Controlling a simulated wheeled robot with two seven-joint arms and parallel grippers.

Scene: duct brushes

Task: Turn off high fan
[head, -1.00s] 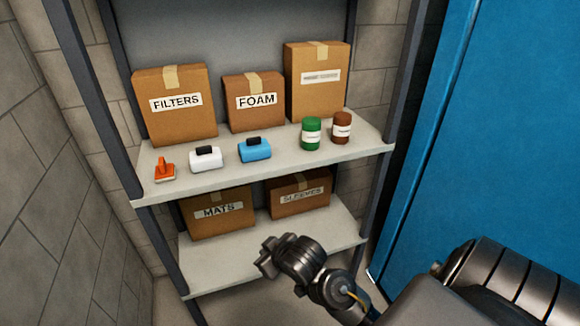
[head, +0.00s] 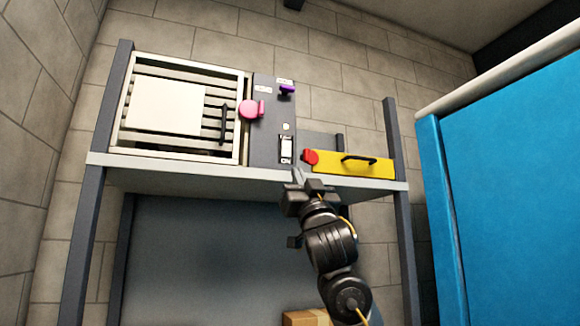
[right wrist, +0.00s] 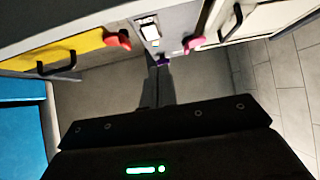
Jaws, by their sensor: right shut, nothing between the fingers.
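The fan unit (head: 150,107), a white louvred housing with a pale square sheet on its front, stands on the high shelf. Beside it is a grey control panel (head: 263,145) with a white rocker switch (head: 286,150) low on its face. The switch also shows in the right wrist view (right wrist: 150,33). My right gripper (head: 297,174) is shut and empty, just below the switch near the shelf's front edge. Its narrow fingers show in the right wrist view (right wrist: 155,62), seemingly apart from the switch. My left gripper is not in view.
A pink knob (head: 251,109) and a purple lever (head: 287,90) are on or beside the panel. A yellow drawer-like box (head: 350,163) with a black handle and a red knob (head: 310,157) sits to the right. A blue door (head: 510,190) borders the right side.

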